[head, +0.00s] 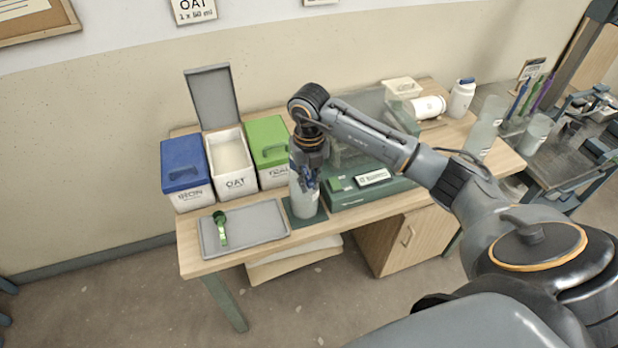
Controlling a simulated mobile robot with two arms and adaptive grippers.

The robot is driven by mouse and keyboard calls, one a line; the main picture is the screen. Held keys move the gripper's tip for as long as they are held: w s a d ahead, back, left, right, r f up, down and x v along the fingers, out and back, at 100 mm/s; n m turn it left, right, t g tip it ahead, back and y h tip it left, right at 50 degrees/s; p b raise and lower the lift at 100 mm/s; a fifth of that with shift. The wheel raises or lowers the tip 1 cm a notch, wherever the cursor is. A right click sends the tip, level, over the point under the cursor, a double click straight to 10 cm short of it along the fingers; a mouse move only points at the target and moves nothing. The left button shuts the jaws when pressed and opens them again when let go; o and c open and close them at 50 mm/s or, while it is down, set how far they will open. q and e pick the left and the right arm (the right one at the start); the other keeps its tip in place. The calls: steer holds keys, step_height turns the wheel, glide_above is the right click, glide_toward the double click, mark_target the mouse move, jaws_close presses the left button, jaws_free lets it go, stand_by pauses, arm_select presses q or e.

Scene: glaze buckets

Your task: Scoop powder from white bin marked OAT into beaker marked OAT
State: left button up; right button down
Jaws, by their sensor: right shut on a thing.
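The white bin marked OAT (231,164) stands on the table at the back left, its grey lid (212,97) raised and pale powder (229,153) inside. A green scoop (221,229) lies on a grey tray (268,231) in front of the bins. My right gripper (308,184) is low over the table, shut on the pale beaker (305,205) at its upper part. The beaker stands upright at a dark green mat (292,218); any marking on it is too small or hidden to read. My left gripper is out of view.
A blue-lidded bin (187,182) and a green-lidded bin (267,150) flank the OAT bin. A green device (376,190) stands right of the beaker. White containers (461,98) and pale cylindrical vessels (487,125) stand farther right. A wall sign (193,10) reads OAT.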

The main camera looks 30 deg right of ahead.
steer(key=shift+f+b, duration=0.8)
steer(key=shift+f, duration=0.6)
steer(key=y+b, duration=0.1)
steer(key=y, duration=0.1)
steer(key=t+y+b, duration=0.1)
steer(key=y+b, duration=0.3)
steer(key=shift+d+r+t+y, duration=0.15)
steer(key=shift+r+t+y, duration=0.15)
steer(key=shift+r, duration=0.1)
steer(key=shift+r, duration=0.1)
steer(key=shift+a, duration=0.45)
